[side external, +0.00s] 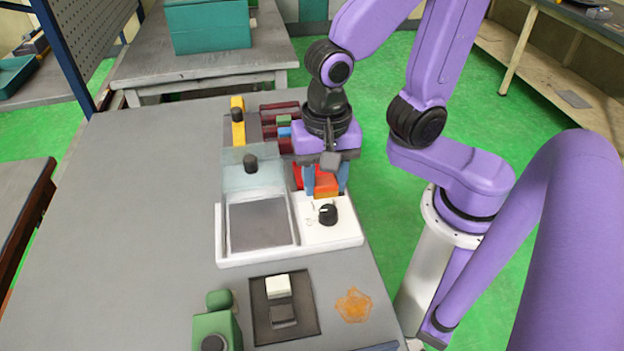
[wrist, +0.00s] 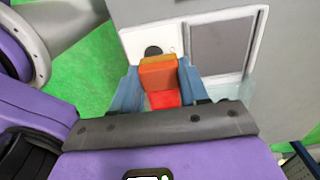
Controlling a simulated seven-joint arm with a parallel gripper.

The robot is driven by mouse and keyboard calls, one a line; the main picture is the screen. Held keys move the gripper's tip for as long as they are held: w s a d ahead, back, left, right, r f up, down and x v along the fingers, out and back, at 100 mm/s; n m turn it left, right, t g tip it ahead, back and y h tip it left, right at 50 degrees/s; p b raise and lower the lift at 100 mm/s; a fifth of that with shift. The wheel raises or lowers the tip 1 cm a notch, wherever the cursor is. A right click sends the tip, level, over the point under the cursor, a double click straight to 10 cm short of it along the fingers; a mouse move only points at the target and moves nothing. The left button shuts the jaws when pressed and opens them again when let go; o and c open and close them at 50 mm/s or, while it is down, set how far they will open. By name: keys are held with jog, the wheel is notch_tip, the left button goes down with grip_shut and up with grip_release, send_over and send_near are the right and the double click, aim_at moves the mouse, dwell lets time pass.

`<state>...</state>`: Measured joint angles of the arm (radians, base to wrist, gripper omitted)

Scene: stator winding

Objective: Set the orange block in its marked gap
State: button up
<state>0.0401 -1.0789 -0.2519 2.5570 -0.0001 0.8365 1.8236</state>
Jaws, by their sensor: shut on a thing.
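The orange block (side external: 327,187) is between the blue fingers of my gripper (side external: 326,182), just behind the white device's black knob. The wrist view also shows the orange block (wrist: 158,72) between both fingertips of my gripper (wrist: 160,88). A bright red piece (wrist: 165,98) shows right beside the block; I cannot tell whether they touch. A dark red slotted rack (side external: 270,133) stands behind my gripper, with a green and a blue piece in it. My wrist hides part of the rack, and I cannot make out which gap is marked.
The white device (side external: 290,254) with a dark panel and black knob (side external: 327,214) is close to my fingers. A clear cover (side external: 248,173) and a yellow clamp (side external: 238,122) stand left. A dark tray (side external: 285,327) and green fixture (side external: 215,327) are in front. The table's left side is clear.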

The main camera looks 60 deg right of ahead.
jog(key=shift+s+d+r, duration=0.4)
jog(key=shift+s, duration=0.2)
jog(key=w+r, duration=0.1)
jog(key=w, duration=1)
send_near(280, 111)
jog(key=shift+s, duration=0.15)
jog(key=shift+f, duration=1.75)
jog(key=shift+f, duration=1.35)
